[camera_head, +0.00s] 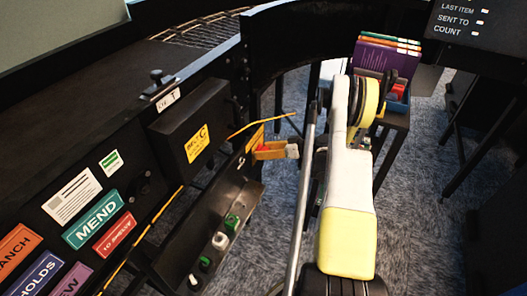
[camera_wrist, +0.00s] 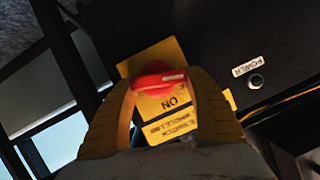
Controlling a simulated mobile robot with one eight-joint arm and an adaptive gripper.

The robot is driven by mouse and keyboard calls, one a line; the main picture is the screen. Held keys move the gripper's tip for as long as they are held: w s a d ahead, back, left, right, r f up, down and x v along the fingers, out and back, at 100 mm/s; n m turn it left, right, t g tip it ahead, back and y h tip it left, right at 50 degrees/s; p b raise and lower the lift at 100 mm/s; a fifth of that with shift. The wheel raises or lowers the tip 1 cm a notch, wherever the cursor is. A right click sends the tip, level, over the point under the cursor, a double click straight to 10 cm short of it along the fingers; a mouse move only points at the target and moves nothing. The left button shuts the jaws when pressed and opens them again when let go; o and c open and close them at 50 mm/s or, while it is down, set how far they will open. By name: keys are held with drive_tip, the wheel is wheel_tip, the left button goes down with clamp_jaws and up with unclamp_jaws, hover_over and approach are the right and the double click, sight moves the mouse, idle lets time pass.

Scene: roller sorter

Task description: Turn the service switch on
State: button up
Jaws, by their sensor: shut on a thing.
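The service switch has a red handle (camera_wrist: 160,80) on a yellow plate (camera_wrist: 130,66) in the wrist view. The handle lies roughly crosswise in that picture, slightly tilted. The word ON and part of a switch label read upside down just below it. My gripper (camera_wrist: 161,84) has its yellow fingers on either side of the handle and is shut on it. In the head view, my gripper (camera_head: 276,151) is at the yellow plate on the dark machine's side, and only a little red shows between the fingers. The fingers hide part of the plate.
A POWER label (camera_wrist: 250,66) and a round dark fitting (camera_wrist: 256,82) sit right of the switch. In the head view, a panel with green and white buttons (camera_head: 220,241) is below left. A black box (camera_head: 190,135) is above left. A cart with books (camera_head: 385,60) stands behind my arm.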

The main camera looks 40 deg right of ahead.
drive_tip(key=m+y, duration=0.1)
drive_tip(key=m, duration=0.1)
drive_tip(key=m+y, duration=0.1)
drive_tip(key=m, duration=0.1)
drive_tip(key=shift+w+d+y, duration=0.1)
drive_tip(key=shift+d+y, duration=0.1)
drive_tip(key=shift+y, duration=0.1)
idle(0.4)
drive_tip(key=o, duration=1.2)
drive_tip(key=v, duration=0.7)
drive_tip(key=shift+d, duration=0.2)
